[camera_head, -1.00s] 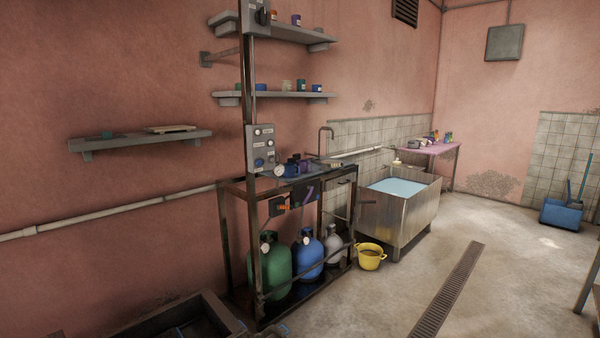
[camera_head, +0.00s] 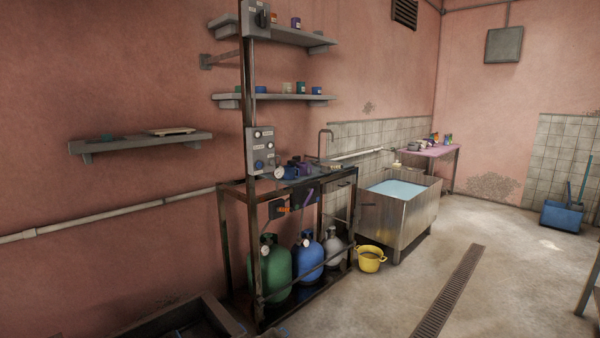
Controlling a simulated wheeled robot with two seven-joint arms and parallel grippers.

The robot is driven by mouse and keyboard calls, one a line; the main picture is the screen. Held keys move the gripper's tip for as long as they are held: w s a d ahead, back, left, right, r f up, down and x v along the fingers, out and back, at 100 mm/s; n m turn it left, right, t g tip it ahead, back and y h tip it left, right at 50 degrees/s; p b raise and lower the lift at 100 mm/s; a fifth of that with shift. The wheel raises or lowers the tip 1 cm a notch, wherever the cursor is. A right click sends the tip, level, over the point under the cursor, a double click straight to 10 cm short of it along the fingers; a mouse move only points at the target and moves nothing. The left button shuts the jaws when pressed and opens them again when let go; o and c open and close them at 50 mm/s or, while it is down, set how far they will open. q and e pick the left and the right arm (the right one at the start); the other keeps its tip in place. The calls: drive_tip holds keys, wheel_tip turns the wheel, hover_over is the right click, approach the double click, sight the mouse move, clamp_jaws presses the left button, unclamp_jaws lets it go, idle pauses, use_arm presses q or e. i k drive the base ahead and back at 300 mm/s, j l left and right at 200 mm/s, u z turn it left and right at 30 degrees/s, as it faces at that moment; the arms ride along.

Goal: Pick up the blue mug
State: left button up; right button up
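Several small blue things could be the blue mug, and they are too small to tell apart for sure. A dark blue item (camera_head: 291,173) stands on top of the metal stand (camera_head: 234,187), close to a purple item (camera_head: 303,167). A small blue cup-like item (camera_head: 316,90) sits at the right end of the lower wall shelf (camera_head: 285,97). Another blue item (camera_head: 261,89) is at the left of that shelf, just right of the post. Neither of my grippers shows in the head view.
Green (camera_head: 270,275) and blue (camera_head: 309,258) gas cylinders stand under the stand. A yellow pot (camera_head: 370,259) is on the floor by a metal basin (camera_head: 411,217). A pink table (camera_head: 432,151) is at the back. Open floor lies right, around a drain grate (camera_head: 450,290).

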sight(290, 174)
drive_tip(key=i+l+z, duration=0.35)
drive_tip(key=i, duration=0.6)
drive_tip(key=i+z, duration=0.4)
drive_tip(key=i, duration=0.6)
